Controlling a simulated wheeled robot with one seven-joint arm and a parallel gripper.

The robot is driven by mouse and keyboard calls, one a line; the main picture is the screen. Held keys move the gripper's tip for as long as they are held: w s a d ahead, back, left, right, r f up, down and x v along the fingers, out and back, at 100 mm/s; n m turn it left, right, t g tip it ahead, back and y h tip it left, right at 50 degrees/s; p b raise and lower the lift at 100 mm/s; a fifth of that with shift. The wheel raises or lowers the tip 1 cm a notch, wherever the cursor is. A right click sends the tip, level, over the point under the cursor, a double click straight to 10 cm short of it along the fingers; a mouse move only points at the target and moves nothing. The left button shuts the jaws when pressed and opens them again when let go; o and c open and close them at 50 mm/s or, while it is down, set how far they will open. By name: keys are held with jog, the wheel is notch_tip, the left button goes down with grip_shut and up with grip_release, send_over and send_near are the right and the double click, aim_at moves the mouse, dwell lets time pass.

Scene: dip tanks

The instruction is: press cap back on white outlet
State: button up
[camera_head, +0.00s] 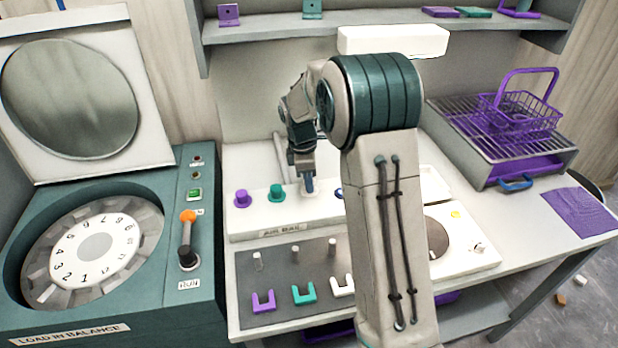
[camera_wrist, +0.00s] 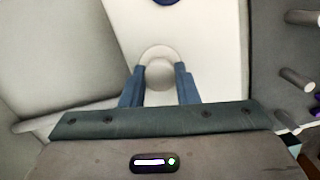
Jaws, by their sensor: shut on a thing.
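The air rail (camera_head: 285,221) is a long white block on the bench with a row of outlets. A purple cap (camera_head: 242,198) and a teal cap (camera_head: 277,192) sit on it at the left, and a blue one (camera_head: 339,192) partly shows beside my arm. My gripper (camera_head: 309,186) points down over the rail, right of the teal cap. In the wrist view my gripper (camera_wrist: 158,76) has its blue fingers on either side of a round white cap (camera_wrist: 160,74) and is shut on it. The white outlet is hidden under the cap, so I cannot tell how they meet.
A grey panel in front of the rail bears pegs and U-shaped clips: purple (camera_head: 263,301), teal (camera_head: 304,294) and white (camera_head: 342,286). A teal machine (camera_head: 120,310) with a lever stands left. A purple basket (camera_head: 517,110) stands on a rack at right. A shelf (camera_head: 370,27) runs above.

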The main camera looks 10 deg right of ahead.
jog(key=o, duration=1)
notch_tip(320, 180, up, 14)
jog(key=a, duration=0.1)
jog(key=shift+w+a+f+b, duration=0.15)
jog(key=shift+w+a+b, duration=0.05)
jog(key=shift+a+b, duration=0.15)
